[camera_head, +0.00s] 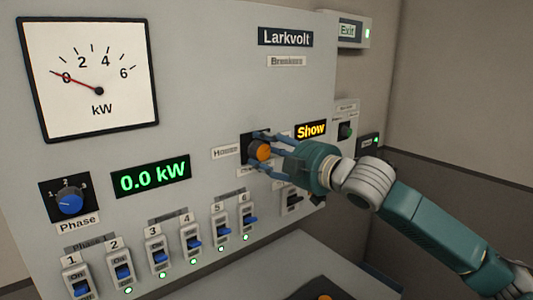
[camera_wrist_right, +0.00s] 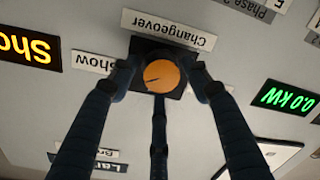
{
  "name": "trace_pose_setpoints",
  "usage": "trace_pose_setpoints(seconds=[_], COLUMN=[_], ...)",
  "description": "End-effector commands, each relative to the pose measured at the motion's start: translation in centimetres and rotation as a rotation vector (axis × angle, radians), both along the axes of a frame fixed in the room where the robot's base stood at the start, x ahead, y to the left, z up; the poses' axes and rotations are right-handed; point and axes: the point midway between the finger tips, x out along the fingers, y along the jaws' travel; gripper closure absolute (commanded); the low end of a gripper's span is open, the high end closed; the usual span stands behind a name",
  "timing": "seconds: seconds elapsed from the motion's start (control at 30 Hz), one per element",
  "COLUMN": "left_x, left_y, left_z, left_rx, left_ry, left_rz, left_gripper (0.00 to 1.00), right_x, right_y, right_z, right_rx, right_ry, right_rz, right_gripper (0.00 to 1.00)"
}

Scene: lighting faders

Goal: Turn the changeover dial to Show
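The changeover dial (camera_head: 259,151) is an orange-faced knob on a dark square plate on the panel. It also shows in the wrist view (camera_wrist_right: 163,76), where a dark pointer line on its face slants toward the lower left. A "Show" label (camera_wrist_right: 93,62) is left of it there, under an upside-down "Changeover" label (camera_wrist_right: 167,29). My right gripper (camera_head: 268,149) has its fingers spread around the dial. In the wrist view small gaps show between the side fingertips and the knob; contact by the lower finger is unclear. My left gripper is out of view.
An amber display (camera_head: 310,130) reads "Show". A green display (camera_head: 150,176) reads 0.0 kW, and the meter (camera_head: 92,75) points near 0. A blue phase knob (camera_head: 70,203) and several breaker switches (camera_head: 194,238) are left of and below the dial.

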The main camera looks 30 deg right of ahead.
Motion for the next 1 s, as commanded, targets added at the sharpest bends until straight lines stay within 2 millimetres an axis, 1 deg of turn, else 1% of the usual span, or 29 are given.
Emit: trace_pose_setpoints(seconds=[0.33,0.47,0.73,1.0], left_x=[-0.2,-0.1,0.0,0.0], left_y=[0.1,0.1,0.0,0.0], left_z=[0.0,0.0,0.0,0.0], left_rx=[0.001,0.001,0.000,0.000], left_ry=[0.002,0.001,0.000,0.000], left_rz=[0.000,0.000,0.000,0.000], left_gripper=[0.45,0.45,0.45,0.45], right_x=[-0.1,-0.6,-3.2,-7.5], right_y=[0.0,0.0,-0.3,-0.8], right_z=[-0.4,-0.5,-0.4,0.1], right_rx=[-0.001,0.001,-0.003,0.005], right_ry=[0.008,0.011,0.012,0.005], right_rz=[-0.001,0.001,0.000,0.000], right_gripper=[0.46,0.46,0.46,0.46])
